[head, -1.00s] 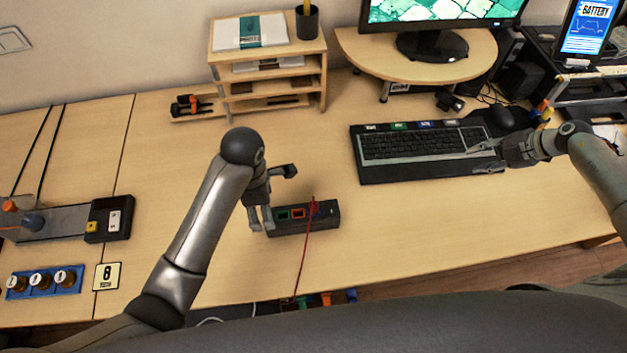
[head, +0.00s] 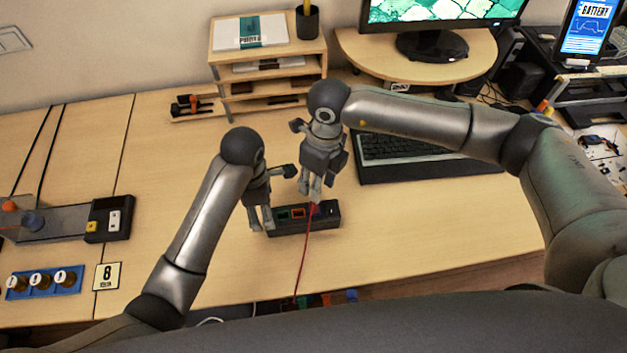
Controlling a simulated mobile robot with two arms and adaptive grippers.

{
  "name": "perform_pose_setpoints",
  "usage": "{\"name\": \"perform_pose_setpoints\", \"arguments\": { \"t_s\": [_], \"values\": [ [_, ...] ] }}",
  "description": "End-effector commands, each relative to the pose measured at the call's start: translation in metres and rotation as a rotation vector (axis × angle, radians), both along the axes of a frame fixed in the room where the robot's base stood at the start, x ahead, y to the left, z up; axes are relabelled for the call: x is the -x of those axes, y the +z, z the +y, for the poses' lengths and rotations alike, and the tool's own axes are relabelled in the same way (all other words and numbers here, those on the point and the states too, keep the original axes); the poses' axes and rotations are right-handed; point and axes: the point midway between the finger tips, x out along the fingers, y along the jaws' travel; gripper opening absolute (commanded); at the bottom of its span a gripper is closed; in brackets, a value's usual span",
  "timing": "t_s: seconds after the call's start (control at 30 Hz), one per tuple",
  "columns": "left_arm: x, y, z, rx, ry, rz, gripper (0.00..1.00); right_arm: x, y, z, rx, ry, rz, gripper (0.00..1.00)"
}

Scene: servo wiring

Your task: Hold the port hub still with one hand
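The port hub (head: 290,227) is a dark box with coloured ports on top, lying on the wooden table. A green and an orange port show. My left gripper (head: 262,222) is at the hub's left end, its fingers down against that end; how far they are closed on it is unclear. My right gripper (head: 311,193) points down just above the hub's right part, close to the top of a red cable (head: 305,255). The cable runs from the hub down over the table's front edge. Whether the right fingers touch the cable is unclear.
A keyboard (head: 415,160) lies to the right, partly behind my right arm. A wooden shelf (head: 265,70) and a monitor stand (head: 420,65) are at the back. A black switch box (head: 108,220) and a blue tray (head: 45,282) are at the left. Table in front of the keyboard is clear.

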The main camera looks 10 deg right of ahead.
Motion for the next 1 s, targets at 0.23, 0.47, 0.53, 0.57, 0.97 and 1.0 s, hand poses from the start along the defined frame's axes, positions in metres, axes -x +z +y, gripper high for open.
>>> {"name": "perform_pose_setpoints", "arguments": {
  "t_s": [0.23,0.47,0.53,0.57,0.97,1.0],
  "values": [
    [0.000,-0.002,0.000,0.000,0.000,0.000,0.73,0.007,0.009,0.009,0.083,0.147,-0.075,0.36],
    [0.001,-0.029,0.001,-0.003,0.000,0.004,0.73,0.007,0.009,0.010,0.086,0.153,-0.078,0.36],
    [0.001,-0.042,0.001,-0.004,0.000,0.004,0.73,0.007,0.009,0.009,0.085,0.152,-0.077,0.36],
    [0.001,-0.047,0.001,-0.003,0.000,0.003,0.73,0.007,0.009,0.009,0.085,0.152,-0.077,0.36],
    [0.000,-0.103,0.000,-0.001,0.000,0.001,0.73,0.007,0.009,0.009,0.085,0.150,-0.076,0.36],
    [0.000,-0.105,0.000,-0.001,0.000,0.001,0.73,0.007,0.009,0.009,0.085,0.150,-0.076,0.36]
  ]
}}
